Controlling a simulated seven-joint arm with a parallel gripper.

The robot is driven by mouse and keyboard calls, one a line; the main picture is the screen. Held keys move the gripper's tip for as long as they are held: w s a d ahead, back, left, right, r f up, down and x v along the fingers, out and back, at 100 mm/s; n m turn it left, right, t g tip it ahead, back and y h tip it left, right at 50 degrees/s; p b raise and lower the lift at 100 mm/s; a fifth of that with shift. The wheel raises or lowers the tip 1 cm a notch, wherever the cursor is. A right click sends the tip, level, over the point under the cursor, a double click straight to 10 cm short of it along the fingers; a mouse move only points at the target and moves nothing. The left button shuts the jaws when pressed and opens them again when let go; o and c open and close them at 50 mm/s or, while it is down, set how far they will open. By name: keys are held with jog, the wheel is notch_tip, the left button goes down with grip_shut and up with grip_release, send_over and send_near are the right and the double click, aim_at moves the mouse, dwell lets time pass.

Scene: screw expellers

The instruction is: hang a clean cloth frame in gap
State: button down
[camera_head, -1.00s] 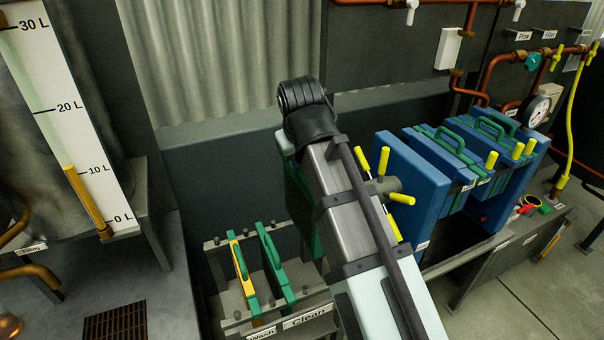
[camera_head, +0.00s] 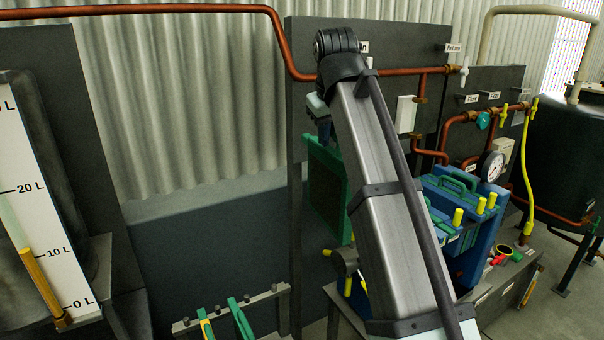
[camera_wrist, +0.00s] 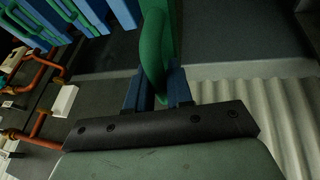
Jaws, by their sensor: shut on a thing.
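My gripper (camera_head: 325,132) is shut on the handle of a green cloth frame (camera_head: 323,190). The frame hangs upright below it with a dark panel inside a green border. It is in the air left of the filter press, partly hidden by my arm. In the wrist view, the blue fingers (camera_wrist: 157,92) are on either side of the green handle (camera_wrist: 153,45). The press has blue plates (camera_head: 484,238) and green-handled frames (camera_head: 458,187). My arm covers the press's left part, so I cannot see the gap in the head view.
The rack (camera_head: 262,298) at the bottom holds a yellow-and-green frame (camera_head: 205,325) and a green one (camera_head: 241,318). Copper pipes (camera_head: 420,120) and a dark panel (camera_head: 302,70) stand behind. A gauge (camera_head: 492,166) and yellow hose (camera_head: 530,180) are at right.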

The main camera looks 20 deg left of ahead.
jog(key=w+d+r, duration=0.4)
jog(key=d+r, duration=0.2)
jog(key=r, duration=0.2)
jog(key=w+d+r+n, duration=0.1)
jog(key=w+d, duration=0.3)
jog(key=d, duration=0.5)
jog(key=w+d+r, duration=0.1)
jog(key=w+d, duration=0.4)
jog(key=d, duration=0.4)
jog(key=w+d+f, duration=0.3)
jog(key=w, duration=0.4)
jog(key=w+d+f, duration=0.3)
jog(key=w, duration=0.5)
notch_tip(320, 180, down, 28)
jog(key=shift+s+r+y, duration=0.15)
jog(key=shift+y, duration=0.25)
dwell(0.5)
jog(key=c, duration=0.9)
grip_release()
